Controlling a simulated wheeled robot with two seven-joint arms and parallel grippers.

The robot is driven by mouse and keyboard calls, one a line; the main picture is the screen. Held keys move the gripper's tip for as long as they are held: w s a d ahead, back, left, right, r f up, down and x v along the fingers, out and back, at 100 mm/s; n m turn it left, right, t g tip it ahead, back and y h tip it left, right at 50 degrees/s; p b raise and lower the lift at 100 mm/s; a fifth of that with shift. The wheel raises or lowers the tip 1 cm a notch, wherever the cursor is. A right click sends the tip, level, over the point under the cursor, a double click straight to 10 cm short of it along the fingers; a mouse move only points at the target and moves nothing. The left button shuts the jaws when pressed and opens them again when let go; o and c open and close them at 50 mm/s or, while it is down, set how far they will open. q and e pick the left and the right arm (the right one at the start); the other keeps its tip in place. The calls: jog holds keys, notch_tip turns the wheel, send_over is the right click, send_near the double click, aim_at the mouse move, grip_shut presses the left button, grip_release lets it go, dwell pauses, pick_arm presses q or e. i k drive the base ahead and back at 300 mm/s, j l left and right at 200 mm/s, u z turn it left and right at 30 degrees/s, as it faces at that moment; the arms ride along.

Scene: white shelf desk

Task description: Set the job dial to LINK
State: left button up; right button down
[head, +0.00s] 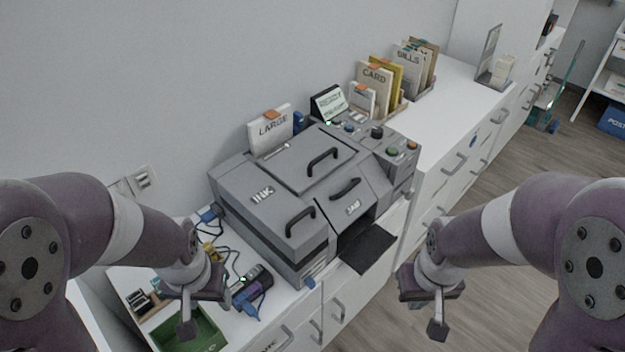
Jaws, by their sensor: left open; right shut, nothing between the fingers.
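A grey printer-like machine (262,222) stands on the white desk. Its control panel at the back right carries a black round knob (377,131), which looks like the job dial. The markings around it are too small to read, so I cannot tell where it points. A small tilted screen (328,103) stands behind the panel with text too small to read surely. My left gripper (193,308) is open and empty above the desk's left end, near a green tray. My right gripper (436,308) is shut and empty, in front of the desk and well apart from the dial.
Green and orange buttons (393,152) sit near the knob. A LARGE card pack (270,130) and card holders (374,82) stand behind. A green tray (192,335) and cables lie at the left. A black output tray (367,249) juts forward.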

aim_at(377, 132)
jog(key=k+l+u, duration=0.15)
jog(key=l, duration=0.25)
jog(key=k+l+u, duration=0.35)
jog(key=k+l, duration=0.2)
jog(key=l, duration=0.2)
